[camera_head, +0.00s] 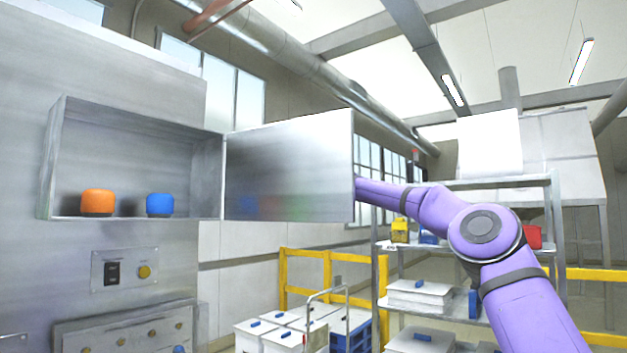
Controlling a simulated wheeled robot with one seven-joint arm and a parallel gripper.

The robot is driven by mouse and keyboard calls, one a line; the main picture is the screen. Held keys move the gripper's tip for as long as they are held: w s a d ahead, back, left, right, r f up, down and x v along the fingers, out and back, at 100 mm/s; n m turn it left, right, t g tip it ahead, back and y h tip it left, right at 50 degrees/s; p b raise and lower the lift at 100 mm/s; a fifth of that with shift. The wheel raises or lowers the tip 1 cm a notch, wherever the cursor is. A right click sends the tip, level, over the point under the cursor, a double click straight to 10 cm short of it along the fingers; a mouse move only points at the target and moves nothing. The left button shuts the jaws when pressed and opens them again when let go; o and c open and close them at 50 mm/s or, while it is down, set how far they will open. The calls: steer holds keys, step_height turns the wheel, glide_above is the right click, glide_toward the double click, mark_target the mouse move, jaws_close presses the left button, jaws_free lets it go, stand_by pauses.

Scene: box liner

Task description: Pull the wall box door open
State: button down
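The wall box (140,155) is a grey metal box fixed to a metal panel at the left. Its door (290,170) hangs from the box's right edge and stands wide open, swung out to the right. The inside of the box is in full view. An orange object (97,203) and a blue object (160,205) sit on its floor. My purple arm reaches in from the lower right, and its far end passes behind the door's right edge. My gripper is hidden behind the door, so I cannot see whether it touches the door.
A control plate (125,270) with a black switch and a yellow knob is below the box. A metal shelf rack (465,185) with boxes stands behind my arm. Yellow railings (305,268) and white bins (262,330) are in the lower middle.

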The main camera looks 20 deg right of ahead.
stand_by(0.3)
steer(key=c, duration=0.8)
jaws_free()
steer(key=shift+o, duration=0.2)
